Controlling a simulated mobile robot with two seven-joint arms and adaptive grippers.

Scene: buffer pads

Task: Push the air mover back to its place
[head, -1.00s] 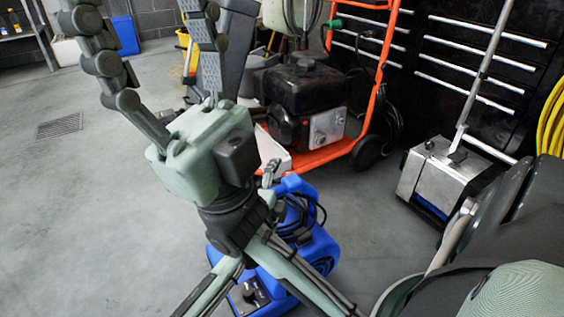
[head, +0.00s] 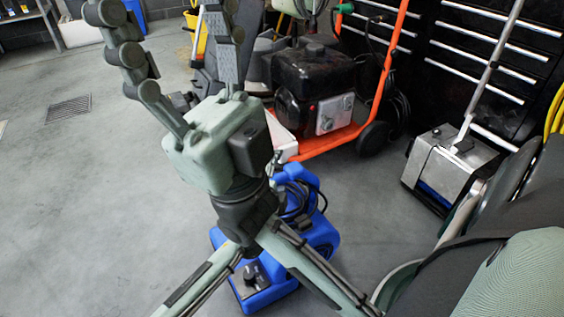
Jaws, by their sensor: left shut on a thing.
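The air mover (head: 321,237) is a blue housing with a coiled black cable and a small control panel, standing on the floor at the lower middle.
An orange-framed machine (head: 387,65) with a black engine stands behind the air mover. A steel box with a long handle (head: 440,168) stands at right before black drawers (head: 468,75). A yellow bucket (head: 195,32) is at the back. The floor at left is open, with a drain grate (head: 68,107).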

